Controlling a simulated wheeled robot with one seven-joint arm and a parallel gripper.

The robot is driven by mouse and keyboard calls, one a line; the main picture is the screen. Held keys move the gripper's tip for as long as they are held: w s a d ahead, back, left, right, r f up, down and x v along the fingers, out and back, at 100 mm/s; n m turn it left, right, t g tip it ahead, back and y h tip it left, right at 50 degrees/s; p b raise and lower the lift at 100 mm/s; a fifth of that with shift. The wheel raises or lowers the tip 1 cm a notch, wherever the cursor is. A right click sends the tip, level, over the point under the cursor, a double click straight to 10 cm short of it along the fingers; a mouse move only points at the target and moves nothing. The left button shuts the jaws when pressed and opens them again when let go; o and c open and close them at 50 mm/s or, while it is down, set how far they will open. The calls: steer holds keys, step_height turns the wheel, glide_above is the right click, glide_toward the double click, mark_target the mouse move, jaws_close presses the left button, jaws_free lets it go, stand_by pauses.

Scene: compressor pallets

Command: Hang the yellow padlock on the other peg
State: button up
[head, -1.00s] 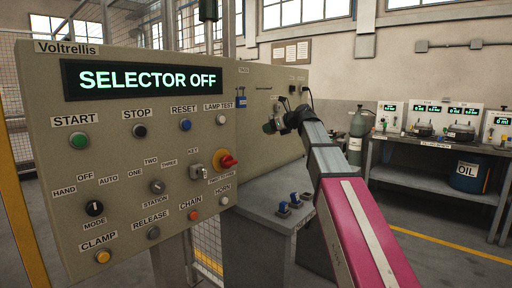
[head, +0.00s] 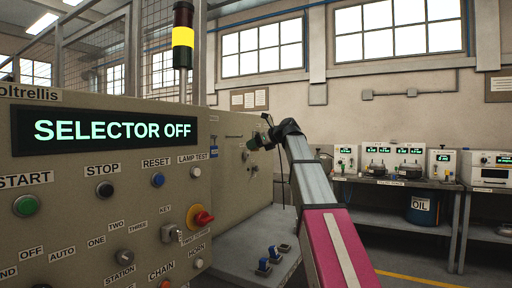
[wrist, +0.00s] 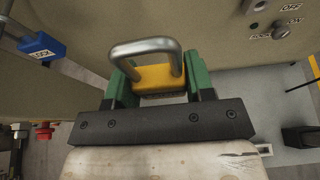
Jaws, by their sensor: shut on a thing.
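My gripper (head: 252,143) is in front of the beige panel beside the control console, small in the head view. In the wrist view its green fingers (wrist: 160,88) are shut on the yellow padlock (wrist: 158,76). The padlock's silver shackle (wrist: 143,46) points away from the gripper, towards the panel, and looks free of any peg. A blue padlock (wrist: 41,46) with a white label hangs to the left; it also shows in the head view (head: 214,141). The pegs are too small or hidden to make out.
The control console (head: 112,205) with its SELECTOR OFF display stands close on the left. A grey ledge (head: 232,238) with blue switches lies below my arm. A lock switch (wrist: 279,27) is at the upper right in the wrist view. A bench (head: 395,184) stands behind.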

steer(key=r+x, duration=0.1)
steer(key=x, duration=0.7)
steer(key=shift+w+a+r, duration=0.2)
steer(key=shift+a+r, duration=0.1)
steer(key=shift+a, duration=0.2)
stand_by(0.5)
stand_by(0.4)
steer(key=o, duration=1)
steer(key=v, duration=1)
steer(key=shift+s+d+r, duration=0.15)
steer(key=shift+d, duration=0.2)
